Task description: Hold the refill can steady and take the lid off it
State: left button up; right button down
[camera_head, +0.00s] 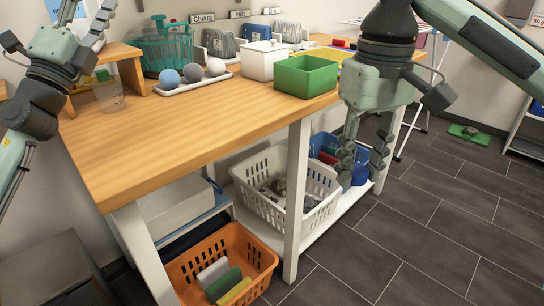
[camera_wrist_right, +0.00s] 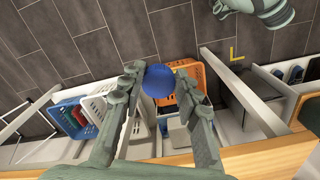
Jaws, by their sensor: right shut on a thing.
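My right gripper (camera_head: 362,165) points down in front of the table's right end, above the floor. Its fingers are shut on a blue round thing (camera_head: 361,173), which also shows between the fingertips of the right gripper (camera_wrist_right: 160,82) in the right wrist view. I see only its round blue face (camera_wrist_right: 158,80) there, so I cannot tell whether it is the refill can, its lid or both. My left gripper (camera_head: 82,14) is at the top left, cut by the frame edge. Its fingers look apart, but their tips are not clear. I see no other sure refill can.
The wooden table (camera_head: 190,120) carries a green bin (camera_head: 306,77), a white bin (camera_head: 262,62), a tray of balls (camera_head: 196,82) and a teal basket (camera_head: 165,48). A white basket (camera_head: 270,190) and an orange basket (camera_head: 222,262) stand below. The floor at right is mostly clear.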

pick_arm(q)
jog(key=s+d+f+m+g+h, duration=0.2)
jog(key=s+d+m+g+h, duration=0.15)
jog(key=d+m+g, duration=0.35)
jog(key=s+d+f+m+g+h, duration=0.1)
jog(key=s+d+m+g+h, duration=0.15)
jog(key=d+m+h, duration=0.4)
jog(key=s+d+f+m+g+h, duration=0.25)
jog(key=d+m+g, duration=0.2)
jog(key=d, duration=0.55)
jog(key=s+d+f+m+g+y, duration=0.3)
jog(key=s+d+f, duration=0.15)
jog(key=f, duration=0.25)
jog(key=s+d+f+m+g+y, duration=0.3)
jog(key=s+f+m, duration=0.15)
jog(key=f, duration=0.25)
jog(key=s+x, duration=0.1)
jog(key=x, duration=1)
jog(key=shift+w+d+n, duration=0.2)
jog(key=shift+d+n, duration=0.25)
jog(key=shift+d, duration=0.1)
jog(key=shift+f, duration=0.1)
jog(key=shift+c, duration=0.4)
jog(key=c, duration=1)
jog(key=shift+w+a, duration=0.15)
jog(key=shift+c, duration=0.6)
pick_arm(e)
jog(key=c, duration=1)
grip_release()
